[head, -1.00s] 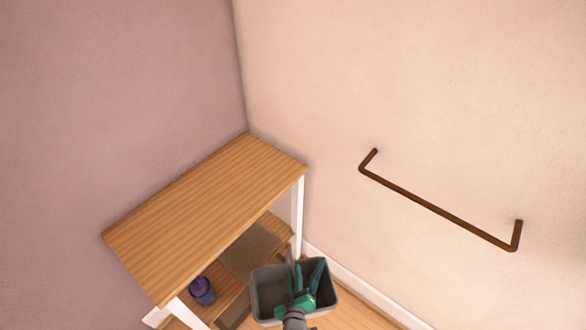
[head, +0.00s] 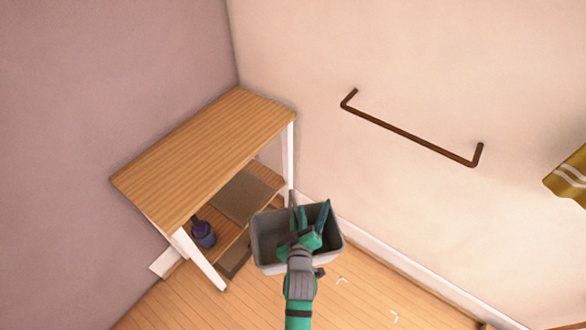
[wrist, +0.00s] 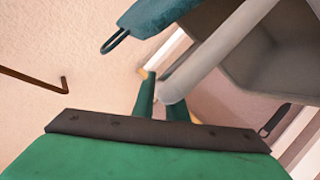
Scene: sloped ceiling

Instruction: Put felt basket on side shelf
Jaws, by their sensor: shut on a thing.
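The grey felt basket (head: 266,262) is held up in front of the shelf unit's right end in the head view. Its open top shows, with a teal item (head: 322,216) inside at the right. My gripper (head: 300,240) is shut on the basket; the wrist view shows the fingers (wrist: 160,98) at its pale grey rim (wrist: 225,45). The side shelf is a wooden unit with white legs; its top (head: 205,155) is bare. Its lower board (head: 232,232) carries a brown mat (head: 240,195) and a dark purple bottle-like object (head: 203,233).
A brown wall rail (head: 410,133) is fixed to the right wall. A yellow striped cloth (head: 570,178) hangs at the right edge. White legs (head: 200,262) bound the shelf's front. The wooden floor (head: 370,300) is mostly open, with small pale marks.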

